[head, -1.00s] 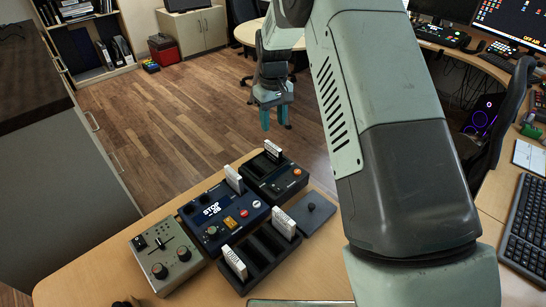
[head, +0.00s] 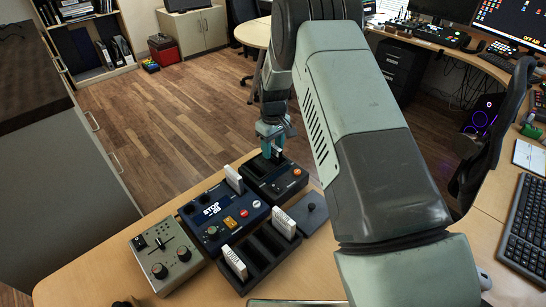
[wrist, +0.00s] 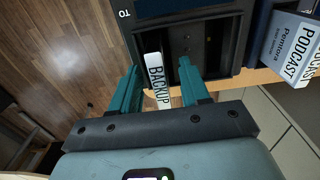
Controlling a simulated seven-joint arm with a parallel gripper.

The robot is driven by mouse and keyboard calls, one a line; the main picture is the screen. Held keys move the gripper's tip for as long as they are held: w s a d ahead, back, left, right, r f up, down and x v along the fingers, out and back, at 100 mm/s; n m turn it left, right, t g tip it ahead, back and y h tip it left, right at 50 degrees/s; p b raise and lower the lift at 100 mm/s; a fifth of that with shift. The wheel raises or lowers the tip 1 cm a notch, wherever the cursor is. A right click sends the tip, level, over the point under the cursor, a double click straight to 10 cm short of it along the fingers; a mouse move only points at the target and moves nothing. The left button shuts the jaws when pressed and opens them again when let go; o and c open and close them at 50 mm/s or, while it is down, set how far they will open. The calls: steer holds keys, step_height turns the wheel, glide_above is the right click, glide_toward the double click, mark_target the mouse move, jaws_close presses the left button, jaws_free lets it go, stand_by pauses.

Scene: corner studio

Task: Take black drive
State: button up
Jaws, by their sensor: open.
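A black dock (head: 268,189) with an orange button stands at the back of the desk. An upright drive with a white face marked BACKUP (wrist: 157,82) is in one slot of this dock (wrist: 236,45). My gripper (head: 271,148) is above the dock, pointing down. In the wrist view my gripper (wrist: 158,66) is open, with one teal finger on each side of the BACKUP drive and a gap visible at least on the right. Most of this drive is hidden by the gripper in the head view. I cannot make out a drive that is clearly all black.
A blue STOP device (head: 222,212) with a white drive (head: 234,178) stands left of the dock. A black rack (head: 262,250) holds white drives at its two ends. A grey control box (head: 166,250) and a small dark plate (head: 308,212) flank them.

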steer(key=shift+f, duration=0.3)
jaws_close()
steer(key=shift+r, duration=0.1)
